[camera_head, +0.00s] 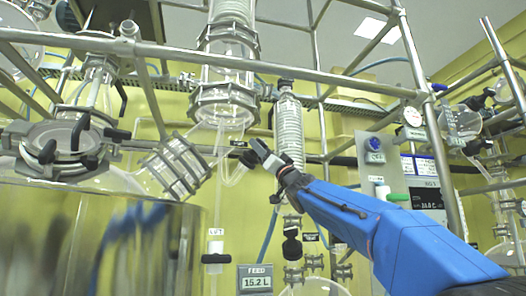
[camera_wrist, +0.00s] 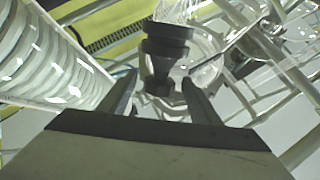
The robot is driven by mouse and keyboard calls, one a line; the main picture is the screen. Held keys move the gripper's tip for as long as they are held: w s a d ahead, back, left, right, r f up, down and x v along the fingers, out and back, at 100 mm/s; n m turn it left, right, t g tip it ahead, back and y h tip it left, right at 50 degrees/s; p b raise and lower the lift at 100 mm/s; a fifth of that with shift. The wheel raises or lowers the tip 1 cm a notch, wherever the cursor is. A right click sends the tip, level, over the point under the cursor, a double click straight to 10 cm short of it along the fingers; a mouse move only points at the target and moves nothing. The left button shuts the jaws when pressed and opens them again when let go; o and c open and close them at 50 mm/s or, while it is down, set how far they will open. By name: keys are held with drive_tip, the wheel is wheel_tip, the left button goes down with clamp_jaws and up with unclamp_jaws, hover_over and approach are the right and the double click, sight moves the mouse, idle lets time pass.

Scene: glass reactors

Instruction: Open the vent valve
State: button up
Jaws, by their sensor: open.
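My gripper (camera_head: 262,156) is raised in front of the glassware in the head view, near a bent glass tube below the central glass column. In the wrist view, my gripper (camera_wrist: 160,78) is open, with one finger on each side of a dark stepped knob (camera_wrist: 166,48). The knob is on clear glassware and appears to be the vent valve's handle. I cannot tell whether the fingers touch it.
A ribbed glass condenser (camera_head: 289,128) stands close behind my gripper, and ribbed glass (camera_wrist: 50,60) fills the wrist view's left. Metal frame rails (camera_head: 300,60) cross above. A steel vessel (camera_head: 90,245) is at left; a display reading 15.2 L (camera_head: 255,278) is below.

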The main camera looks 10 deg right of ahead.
drive_tip(key=shift+c, duration=0.5)
drive_tip(key=c, duration=1)
drive_tip(key=shift+o, duration=0.2)
drive_tip(key=shift+w+d+n+g+y, duration=0.1)
drive_tip(key=shift+d+n+g+y, duration=0.05)
drive_tip(key=shift+n+g+y, duration=0.9)
drive_tip(key=shift+w+d+n+g+y, duration=0.1)
drive_tip(key=shift+n+g+y, duration=0.5)
drive_tip(key=shift+n+y, duration=0.85)
drive_tip(key=shift+w+d+n+g+y, duration=0.1)
drive_tip(key=shift+d+n+g+y, duration=0.05)
drive_tip(key=shift+n+g+y, duration=1.05)
drive_tip(key=shift+w+d+n+g+y, duration=0.1)
drive_tip(key=shift+w+n+g+y, duration=0.05)
drive_tip(key=shift+n+g+y, duration=2.7)
drive_tip(key=shift+n+g, duration=0.25)
drive_tip(key=shift+g, duration=0.45)
drive_tip(key=o, duration=1.1)
drive_tip(key=shift+h, duration=0.25)
drive_tip(key=shift+c, duration=0.2)
